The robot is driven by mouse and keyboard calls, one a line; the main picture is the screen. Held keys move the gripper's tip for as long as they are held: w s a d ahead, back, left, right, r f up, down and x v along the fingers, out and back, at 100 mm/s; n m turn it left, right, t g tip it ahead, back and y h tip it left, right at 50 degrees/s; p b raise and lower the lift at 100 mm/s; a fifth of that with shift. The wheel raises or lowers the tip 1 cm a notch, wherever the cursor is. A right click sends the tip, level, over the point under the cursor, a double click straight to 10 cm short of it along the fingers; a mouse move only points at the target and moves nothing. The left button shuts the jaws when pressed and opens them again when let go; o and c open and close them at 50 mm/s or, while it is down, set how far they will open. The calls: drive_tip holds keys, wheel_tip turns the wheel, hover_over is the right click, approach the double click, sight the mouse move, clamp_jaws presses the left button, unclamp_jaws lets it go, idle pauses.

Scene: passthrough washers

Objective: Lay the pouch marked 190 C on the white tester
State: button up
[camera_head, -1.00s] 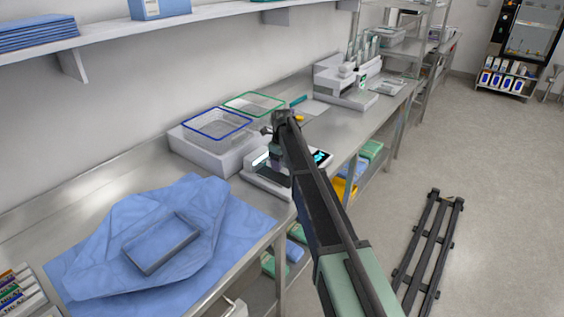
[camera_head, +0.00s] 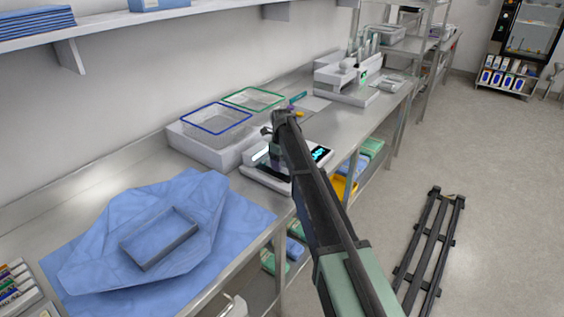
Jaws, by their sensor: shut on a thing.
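A low white device with a dark plate and a lit cyan display (camera_head: 321,153) stands on the steel bench; I take it for the white tester (camera_head: 252,172). My gripper (camera_head: 270,156) is over its left part, partly hidden by my own arm. The gripper is shut on a small pale, flat thing (camera_head: 261,152), likely the pouch. Its marking cannot be read. I cannot tell whether it touches the tester.
A blue-rimmed bin (camera_head: 196,133) and a green-rimmed bin (camera_head: 268,91) stand behind the tester. A blue wrap with a grey tray (camera_head: 140,262) lies at the front left. Another white machine (camera_head: 335,88) stands farther right. A shelf (camera_head: 200,20) runs above.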

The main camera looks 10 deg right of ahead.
drive_tip(key=shift+f, duration=0.1)
idle(0.3)
drive_tip(key=shift+f+b, duration=0.75)
drive_tip(key=o, duration=1.1)
wheel_tip(320, 180, up, 8)
drive_tip(key=p, duration=0.8)
drive_tip(key=shift+r, duration=0.15)
